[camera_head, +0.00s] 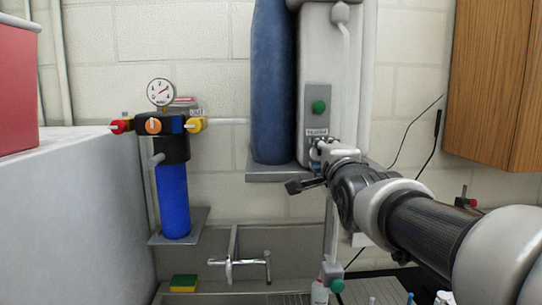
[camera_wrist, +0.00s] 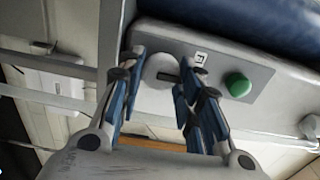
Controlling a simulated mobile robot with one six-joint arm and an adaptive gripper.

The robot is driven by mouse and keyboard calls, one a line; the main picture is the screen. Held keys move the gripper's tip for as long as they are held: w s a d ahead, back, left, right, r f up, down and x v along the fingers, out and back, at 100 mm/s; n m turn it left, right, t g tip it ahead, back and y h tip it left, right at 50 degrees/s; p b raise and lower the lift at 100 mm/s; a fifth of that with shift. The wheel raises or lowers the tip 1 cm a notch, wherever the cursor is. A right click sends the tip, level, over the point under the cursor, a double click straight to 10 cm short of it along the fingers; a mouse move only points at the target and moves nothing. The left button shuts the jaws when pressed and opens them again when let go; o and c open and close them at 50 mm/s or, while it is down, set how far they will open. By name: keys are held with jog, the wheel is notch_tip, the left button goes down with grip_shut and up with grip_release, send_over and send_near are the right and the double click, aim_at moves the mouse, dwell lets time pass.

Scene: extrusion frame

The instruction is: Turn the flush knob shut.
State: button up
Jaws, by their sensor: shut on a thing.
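In the head view my gripper (camera_head: 318,150) reaches the lower part of the panel (camera_head: 318,92), just under a small label whose text is too small to read, and hides the knob there.
A green knob (camera_head: 319,107) sits above the label, close to my gripper. A blue cylinder (camera_head: 272,90) stands just left of the white unit (camera_head: 345,70). A manifold with red, orange and yellow knobs (camera_head: 153,126) and a gauge is further left. A wooden cabinet (camera_head: 495,80) hangs at right.

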dwell(0.4)
jog(key=o, duration=1)
jog(key=shift+o, duration=0.2)
jog(key=s, duration=1.2)
